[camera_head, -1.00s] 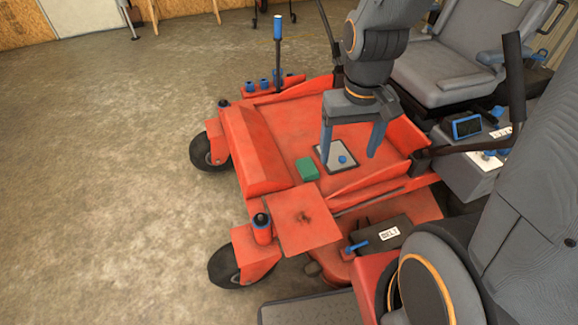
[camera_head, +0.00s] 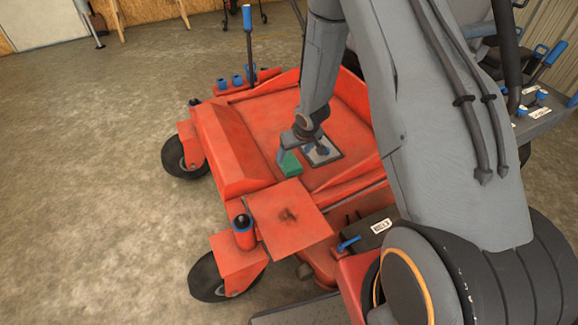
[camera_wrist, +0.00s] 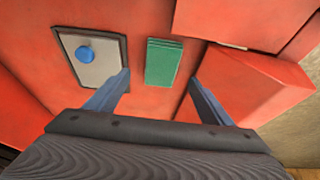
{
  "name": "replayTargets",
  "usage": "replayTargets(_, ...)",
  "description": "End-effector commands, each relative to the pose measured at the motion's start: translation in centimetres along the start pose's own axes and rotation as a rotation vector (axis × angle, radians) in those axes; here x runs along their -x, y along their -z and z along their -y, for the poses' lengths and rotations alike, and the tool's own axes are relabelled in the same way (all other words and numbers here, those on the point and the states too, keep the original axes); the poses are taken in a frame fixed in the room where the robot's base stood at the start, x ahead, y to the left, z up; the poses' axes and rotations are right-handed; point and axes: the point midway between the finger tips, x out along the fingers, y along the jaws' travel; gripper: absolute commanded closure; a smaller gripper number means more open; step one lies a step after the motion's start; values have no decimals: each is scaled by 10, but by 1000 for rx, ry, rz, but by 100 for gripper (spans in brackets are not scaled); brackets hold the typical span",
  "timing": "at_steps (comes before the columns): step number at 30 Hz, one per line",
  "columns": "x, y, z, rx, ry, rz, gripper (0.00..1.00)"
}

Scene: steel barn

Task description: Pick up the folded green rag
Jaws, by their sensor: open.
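The folded green rag (camera_head: 290,164) lies on the red deck of the mower (camera_head: 262,172). In the wrist view the rag (camera_wrist: 163,62) is a small layered green block lying flat on the red surface. My gripper (camera_head: 296,152) is low over the deck, right at the rag, and partly hides it in the head view. In the wrist view my gripper (camera_wrist: 162,86) is open, with one finger to the left of the rag and one to the right. The rag shows beyond the fingertips, and nothing is held.
A grey plate (camera_wrist: 98,68) with a blue knob (camera_wrist: 85,54) sits on the deck to the left of the rag in the wrist view. A raised red block (camera_wrist: 250,88) is to the right. A blue-handled lever (camera_head: 248,50) stands at the deck's far edge.

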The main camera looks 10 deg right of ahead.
Motion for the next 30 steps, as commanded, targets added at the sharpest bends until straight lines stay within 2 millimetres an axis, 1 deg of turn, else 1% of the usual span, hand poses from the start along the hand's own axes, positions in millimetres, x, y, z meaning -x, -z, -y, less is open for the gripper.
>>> replayTargets(3,-13,-1,0,1,3,0,25)
replayTargets(11,-39,1,2,0,2,-1,25)
replayTargets(15,-61,2,4,1,2,1,25)
replayTargets(18,-72,2,4,1,2,1,25)
replayTargets(22,-78,3,4,1,2,-1,25)
replayTargets(28,-78,3,4,1,2,-1,25)
replayTargets(30,-78,3,4,1,2,-1,37)
